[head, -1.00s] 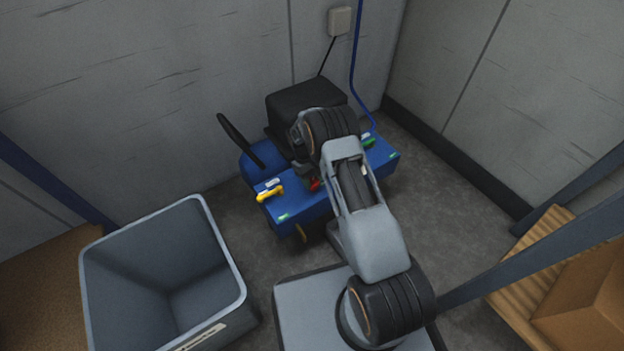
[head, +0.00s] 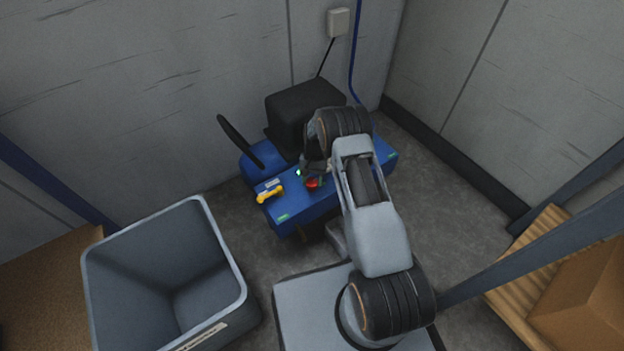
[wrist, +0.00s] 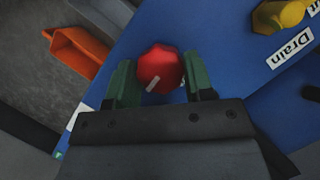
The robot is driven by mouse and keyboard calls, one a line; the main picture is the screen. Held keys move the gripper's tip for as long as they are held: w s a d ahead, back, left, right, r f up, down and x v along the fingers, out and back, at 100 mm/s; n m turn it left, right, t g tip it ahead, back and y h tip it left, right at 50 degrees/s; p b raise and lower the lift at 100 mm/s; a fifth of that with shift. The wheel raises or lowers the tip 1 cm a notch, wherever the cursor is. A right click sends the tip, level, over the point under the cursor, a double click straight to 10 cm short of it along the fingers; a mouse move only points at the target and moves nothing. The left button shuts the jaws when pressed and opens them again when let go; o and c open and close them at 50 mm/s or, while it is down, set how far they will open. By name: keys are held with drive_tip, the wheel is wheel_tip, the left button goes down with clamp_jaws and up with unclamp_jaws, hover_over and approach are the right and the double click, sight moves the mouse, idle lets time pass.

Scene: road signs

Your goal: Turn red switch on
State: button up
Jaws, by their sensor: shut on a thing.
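The red switch (wrist: 160,69) is a round red knob with a white mark, on the top of the blue machine (head: 297,207). In the wrist view the two green fingertips of my gripper (wrist: 160,84) stand one on each side of the red knob, shut on it. In the head view the red switch (head: 313,183) shows just below my gripper (head: 312,178), whose fingers are partly hidden by my arm. A small light spot shows beside the knob in the head view.
A yellow handle (head: 270,194) sits left of the red switch; in the wrist view it is beside a "Drain" label (wrist: 290,48). An orange part (wrist: 80,50) shows at the machine's edge. A grey bin (head: 160,265) stands at left. A cardboard box (head: 585,300) is at right.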

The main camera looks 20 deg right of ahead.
drive_tip(key=shift+m, duration=0.6)
drive_tip(key=o, duration=0.9)
drive_tip(key=shift+r, duration=0.1)
drive_tip(key=p+v, duration=0.4)
drive_tip(key=v, duration=0.9)
drive_tip(key=shift+d+r, duration=0.25)
